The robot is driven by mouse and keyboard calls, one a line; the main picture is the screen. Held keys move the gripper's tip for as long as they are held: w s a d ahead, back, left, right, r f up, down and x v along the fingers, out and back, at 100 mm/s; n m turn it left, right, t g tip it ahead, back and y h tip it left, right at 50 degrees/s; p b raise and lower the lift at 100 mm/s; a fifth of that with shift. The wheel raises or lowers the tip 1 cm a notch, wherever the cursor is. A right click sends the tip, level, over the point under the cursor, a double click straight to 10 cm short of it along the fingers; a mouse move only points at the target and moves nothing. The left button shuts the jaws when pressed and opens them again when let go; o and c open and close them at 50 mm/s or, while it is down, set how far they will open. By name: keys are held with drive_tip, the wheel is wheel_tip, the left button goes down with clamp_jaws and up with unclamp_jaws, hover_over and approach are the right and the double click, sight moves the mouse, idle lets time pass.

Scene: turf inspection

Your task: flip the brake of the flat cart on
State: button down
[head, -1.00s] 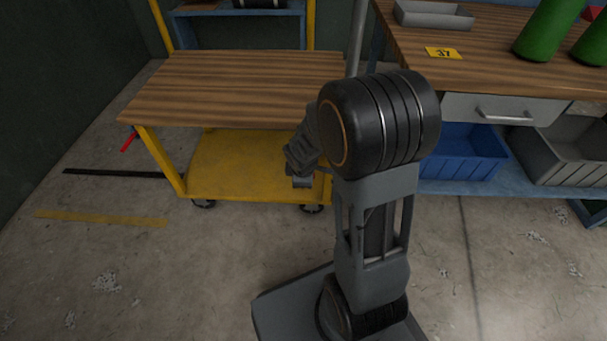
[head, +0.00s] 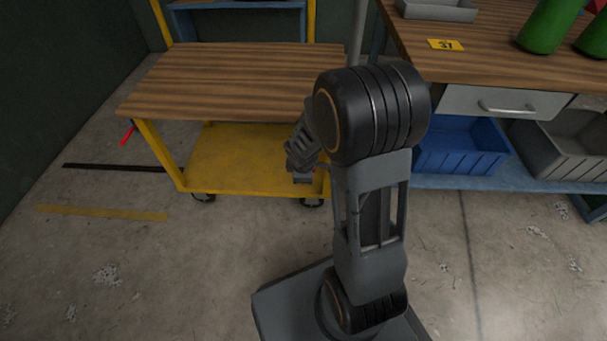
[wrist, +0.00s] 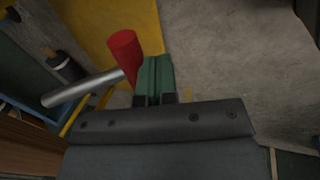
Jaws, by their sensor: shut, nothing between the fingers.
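The flat cart has a wooden top (head: 220,80) and a yellow lower deck (head: 235,158); it stands behind my arm in the head view. My gripper (head: 302,176) is at the right front of the cart, below the level of its top. In the wrist view my gripper's green fingers (wrist: 155,78) are shut and empty. A red grip (wrist: 125,50) is just left of the fingers there, with a grey metal rod (wrist: 80,88) beside it. I cannot tell whether the fingers touch the red grip. My arm hides this spot in the head view.
A workbench with a drawer (head: 505,102) and a blue bin (head: 460,148) stands right of the cart. A small red piece (head: 127,134) shows at the cart's left side. Black and yellow strips (head: 100,213) lie on the floor. The floor in front is clear.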

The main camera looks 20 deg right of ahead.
drive_tip(key=s+a+r+b, duration=0.2)
drive_tip(key=s+a+r, duration=0.3)
drive_tip(key=s, duration=0.5)
drive_tip(key=shift+v, duration=1.15)
